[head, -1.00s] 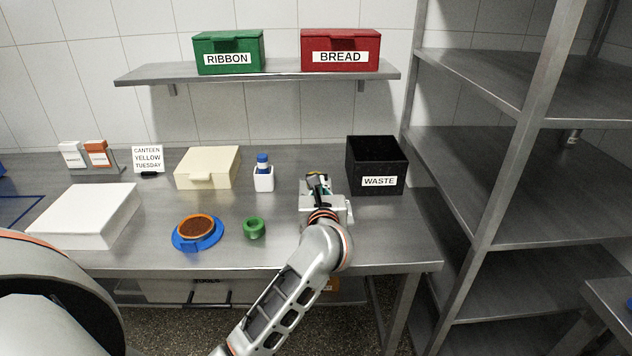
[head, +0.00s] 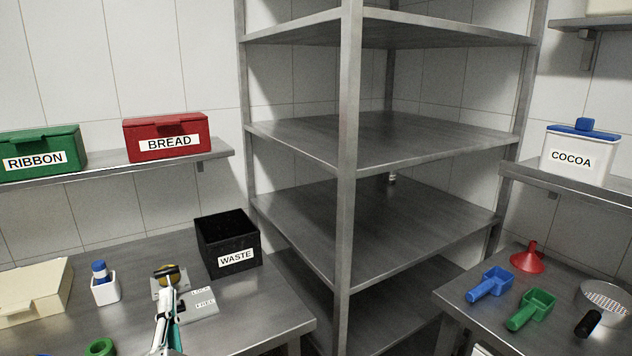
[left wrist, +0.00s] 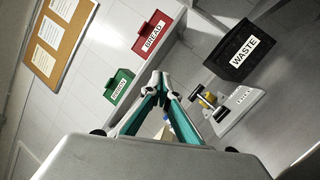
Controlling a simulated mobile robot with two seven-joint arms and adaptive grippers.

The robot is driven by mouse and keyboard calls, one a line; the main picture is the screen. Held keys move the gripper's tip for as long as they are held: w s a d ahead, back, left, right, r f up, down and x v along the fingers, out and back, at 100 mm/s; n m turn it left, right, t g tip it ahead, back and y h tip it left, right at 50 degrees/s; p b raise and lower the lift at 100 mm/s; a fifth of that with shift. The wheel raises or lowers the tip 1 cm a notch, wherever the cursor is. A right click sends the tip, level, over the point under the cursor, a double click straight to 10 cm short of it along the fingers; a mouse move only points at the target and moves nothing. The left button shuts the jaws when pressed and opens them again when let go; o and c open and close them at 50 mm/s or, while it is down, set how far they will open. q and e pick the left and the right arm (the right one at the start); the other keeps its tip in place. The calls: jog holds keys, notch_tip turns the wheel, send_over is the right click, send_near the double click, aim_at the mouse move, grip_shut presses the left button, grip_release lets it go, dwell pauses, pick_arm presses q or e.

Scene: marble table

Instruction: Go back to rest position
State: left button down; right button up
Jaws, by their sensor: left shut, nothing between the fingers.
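My left gripper (head: 170,298) shows at the bottom of the head view, its white and teal fingers pointing away over the table. In the left wrist view its fingers (left wrist: 159,78) come together at the tips, shut and empty. Just beyond it is a grey plate (head: 203,306) marked LOCK and FREE, with a yellow and black knob (head: 168,275). The plate also shows in the left wrist view (left wrist: 240,103), to the right of the fingers and apart from them. My right gripper is in neither view.
A black WASTE bin (head: 228,240) stands behind the plate. A white holder with a blue-capped bottle (head: 105,287) and a cream box (head: 35,290) stand left. Steel shelving (head: 380,140) fills the middle. A right-hand table holds a red funnel (head: 527,258) and scoops (head: 490,284).

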pick_arm(q)
jog(key=s+d+f+m+g+h, duration=0.2)
jog(key=s+d+f+m+h, duration=0.3)
jog(key=f+m, duration=0.5)
jog(key=s+d+f+m+g+h, duration=0.1)
jog(key=s+d+f+m+h, duration=0.2)
jog(key=d+f+m+h, duration=0.6)
jog(key=s+a+f+m+g+y, duration=0.1)
jog(key=s+a+f+m+g, duration=0.1)
jog(key=s+f+m, duration=0.3)
jog(key=s+a+f+m+g+y, duration=0.2)
jog(key=s+f+m+g, duration=0.3)
jog(key=f, duration=0.7)
jog(key=shift+s+a+m+y, duration=0.3)
jog(key=shift+s+a+m, duration=0.3)
jog(key=shift+s, duration=0.5)
jog(key=shift+d, duration=0.1)
